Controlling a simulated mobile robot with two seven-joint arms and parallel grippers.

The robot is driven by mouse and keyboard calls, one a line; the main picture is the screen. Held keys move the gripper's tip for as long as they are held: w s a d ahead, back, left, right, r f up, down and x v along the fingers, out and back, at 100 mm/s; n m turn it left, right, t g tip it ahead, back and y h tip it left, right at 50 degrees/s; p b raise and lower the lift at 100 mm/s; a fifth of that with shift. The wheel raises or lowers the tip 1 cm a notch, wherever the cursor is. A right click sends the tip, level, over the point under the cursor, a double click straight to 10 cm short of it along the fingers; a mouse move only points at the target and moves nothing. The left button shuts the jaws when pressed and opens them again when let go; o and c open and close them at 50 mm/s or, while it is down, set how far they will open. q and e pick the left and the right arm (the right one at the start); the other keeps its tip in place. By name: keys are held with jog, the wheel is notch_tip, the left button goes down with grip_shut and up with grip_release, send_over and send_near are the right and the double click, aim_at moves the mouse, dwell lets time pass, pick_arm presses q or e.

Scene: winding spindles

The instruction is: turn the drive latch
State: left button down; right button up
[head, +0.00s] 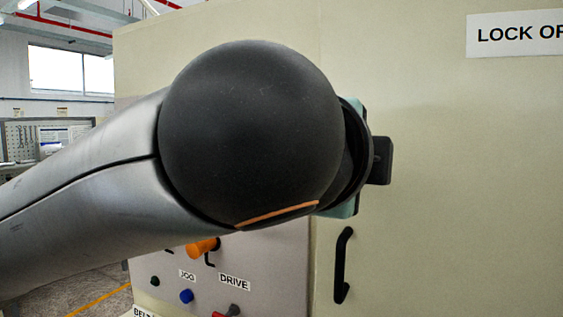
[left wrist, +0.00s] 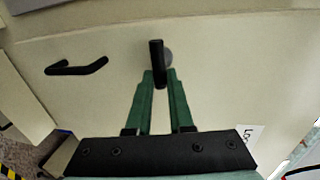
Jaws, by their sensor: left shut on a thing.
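The drive latch (left wrist: 156,53) is a black bar on a round grey mount on the pale cabinet door. In the left wrist view it stands near the upper middle, roughly upright in the picture. My left gripper (left wrist: 160,77) has two green fingers. It is shut on the latch, with the fingertips either side of the bar. My right gripper is in neither view.
A black door handle (head: 343,265) is on the cabinet (head: 440,200), and shows in the left wrist view (left wrist: 77,67). A grey panel (head: 265,265) below my arm carries an orange knob (head: 201,247), a blue button (head: 186,296) and a DRIVE label. A "LOCK" sign (head: 515,34) is at upper right.

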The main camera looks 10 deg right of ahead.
pick_arm(q)
jog(key=c, duration=0.8)
grip_release()
